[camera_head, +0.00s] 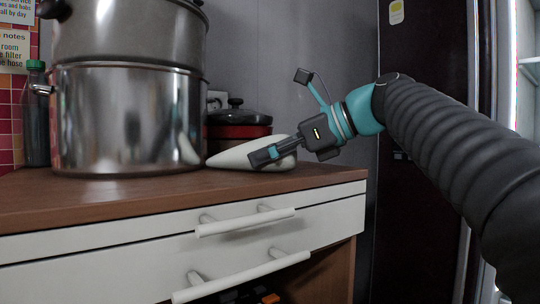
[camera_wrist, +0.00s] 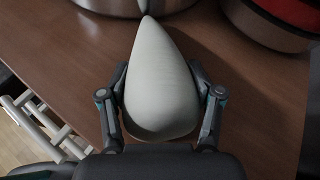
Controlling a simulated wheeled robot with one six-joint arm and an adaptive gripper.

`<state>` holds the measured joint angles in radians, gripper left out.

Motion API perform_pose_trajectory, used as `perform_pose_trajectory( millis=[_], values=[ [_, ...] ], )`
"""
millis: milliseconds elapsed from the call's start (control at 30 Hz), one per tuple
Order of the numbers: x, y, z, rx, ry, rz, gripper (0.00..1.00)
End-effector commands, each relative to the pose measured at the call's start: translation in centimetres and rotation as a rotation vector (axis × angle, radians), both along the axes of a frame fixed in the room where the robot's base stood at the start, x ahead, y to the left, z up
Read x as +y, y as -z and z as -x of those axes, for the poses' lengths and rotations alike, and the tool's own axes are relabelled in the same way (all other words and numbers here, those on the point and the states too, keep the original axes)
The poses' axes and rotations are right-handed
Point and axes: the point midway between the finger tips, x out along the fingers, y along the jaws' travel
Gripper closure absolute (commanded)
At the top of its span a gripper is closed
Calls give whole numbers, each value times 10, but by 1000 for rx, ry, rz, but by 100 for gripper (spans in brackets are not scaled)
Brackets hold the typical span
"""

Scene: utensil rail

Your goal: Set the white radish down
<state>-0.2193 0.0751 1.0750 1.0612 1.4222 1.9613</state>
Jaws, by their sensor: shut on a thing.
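The white radish (camera_head: 240,155) is a smooth, pale, tapered shape low over the right part of the wooden counter (camera_head: 150,190). My gripper (camera_head: 270,154) is shut on its thick end from the right. In the wrist view the radish (camera_wrist: 160,80) lies between the two fingers (camera_wrist: 162,108), its pointed tip away from me, toward the steel pot. The radish looks very near or touching the counter top; I cannot tell which. The far finger is hidden behind the radish in the head view.
A large steel pot stack (camera_head: 130,110) stands left of the radish. A red pot with a dark lid (camera_head: 238,122) is behind it. A dark bottle (camera_head: 36,120) stands at the far left. The counter's front edge, with white drawer handles (camera_head: 245,222) below, is close by.

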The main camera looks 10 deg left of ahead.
Motion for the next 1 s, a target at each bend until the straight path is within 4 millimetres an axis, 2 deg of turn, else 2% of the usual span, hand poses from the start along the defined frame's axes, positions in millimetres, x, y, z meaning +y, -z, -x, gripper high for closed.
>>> perform_pose_trajectory(
  millis=[200, 233, 300, 333, 733, 867, 1000],
  values=[
    [0, 2, 0, 1, 0, -1, 99],
    [0, 3, 0, 2, 1, 0, 32],
    [0, 3, 0, 1, 0, 0, 14],
    [0, 3, 0, 1, 0, 0, 10],
    [0, -2, 0, -1, 0, 0, 10],
    [-15, -8, 1, -1, 4, 0, 10],
    [-40, -18, 4, 0, 5, -1, 10]
  ],
)
